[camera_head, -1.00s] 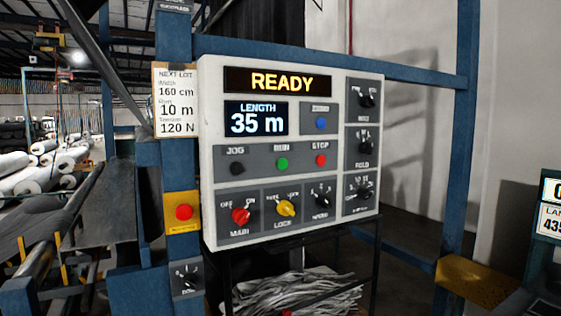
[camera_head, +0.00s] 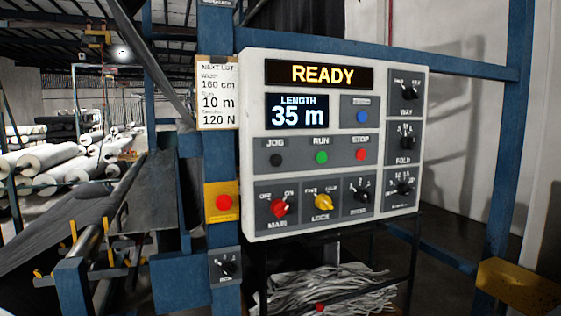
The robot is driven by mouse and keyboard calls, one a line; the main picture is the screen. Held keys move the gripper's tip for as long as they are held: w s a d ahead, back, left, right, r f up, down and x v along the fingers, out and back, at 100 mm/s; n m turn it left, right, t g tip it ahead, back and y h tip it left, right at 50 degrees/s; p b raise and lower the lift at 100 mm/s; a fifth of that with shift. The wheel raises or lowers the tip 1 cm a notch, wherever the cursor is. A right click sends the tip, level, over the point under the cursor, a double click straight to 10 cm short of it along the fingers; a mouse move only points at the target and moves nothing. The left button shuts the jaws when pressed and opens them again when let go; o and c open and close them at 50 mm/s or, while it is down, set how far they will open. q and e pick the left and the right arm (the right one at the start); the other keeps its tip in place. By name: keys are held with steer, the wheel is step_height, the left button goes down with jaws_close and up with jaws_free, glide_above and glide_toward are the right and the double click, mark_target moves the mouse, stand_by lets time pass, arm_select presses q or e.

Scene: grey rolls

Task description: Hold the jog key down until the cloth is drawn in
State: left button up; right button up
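The white control panel (camera_head: 333,230) faces me near the middle of the head view. Its black jog key (camera_head: 276,160) sits at the left of a row, beside the green run button (camera_head: 321,157) and the red stop button (camera_head: 361,154). The upper display (camera_head: 320,75) reads READY and the length display (camera_head: 297,112) reads 35 m. Dark grey cloth (camera_head: 50,230) runs over the machine at the left; its leading edge cannot be made out. Neither of my grippers is in view, and nothing touches the jog key.
A lot card (camera_head: 217,95) reads 160 cm, 10 m, 120 N. A red button on a yellow plate (camera_head: 223,202) is on the blue post. A yellow plate (camera_head: 520,288) juts out at lower right. Several rolls (camera_head: 50,165) lie at far left.

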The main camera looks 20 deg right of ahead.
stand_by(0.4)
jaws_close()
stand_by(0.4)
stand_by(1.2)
